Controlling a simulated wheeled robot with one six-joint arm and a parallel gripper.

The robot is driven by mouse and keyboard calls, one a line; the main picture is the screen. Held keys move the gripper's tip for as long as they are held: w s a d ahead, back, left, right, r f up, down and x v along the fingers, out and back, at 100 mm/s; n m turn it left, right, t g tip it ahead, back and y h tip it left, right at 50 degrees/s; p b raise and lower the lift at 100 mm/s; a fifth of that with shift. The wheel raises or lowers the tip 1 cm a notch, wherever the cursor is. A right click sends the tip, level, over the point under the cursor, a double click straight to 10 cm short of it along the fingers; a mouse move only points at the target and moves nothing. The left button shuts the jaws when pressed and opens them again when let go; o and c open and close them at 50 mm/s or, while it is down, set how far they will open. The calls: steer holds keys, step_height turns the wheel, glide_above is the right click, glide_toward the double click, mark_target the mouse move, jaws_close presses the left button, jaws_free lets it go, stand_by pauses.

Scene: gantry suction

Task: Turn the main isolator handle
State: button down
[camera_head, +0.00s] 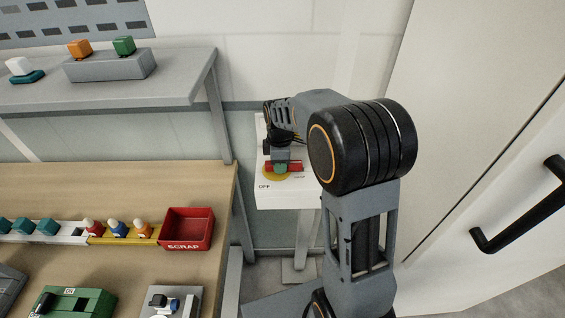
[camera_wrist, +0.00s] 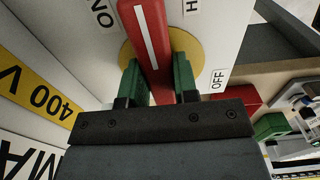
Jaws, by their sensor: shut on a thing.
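The main isolator handle (camera_wrist: 150,32) is a red bar with a white stripe, set on a round yellow plate (camera_wrist: 185,47) on a white box (camera_head: 285,197). In the wrist view, "ON" is at upper left and "OFF" at right of the plate. My gripper (camera_wrist: 158,82) has its green fingers on both sides of the handle, shut on it. In the head view my gripper (camera_head: 281,168) is at the red handle (camera_head: 297,167) on top of the white box, near the "OFF" mark. The arm hides part of the box.
A wooden bench (camera_head: 190,180) with a red scrap bin (camera_head: 187,229) stands to the left. A grey shelf (camera_head: 110,92) is behind it. A white door (camera_head: 480,140) with a black handle (camera_head: 520,205) is at right.

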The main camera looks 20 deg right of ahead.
steer(key=c, duration=0.9)
jaws_free()
step_height(320, 180, up, 14)
steer(key=shift+f+b, duration=0.1)
steer(key=shift+b, duration=0.25)
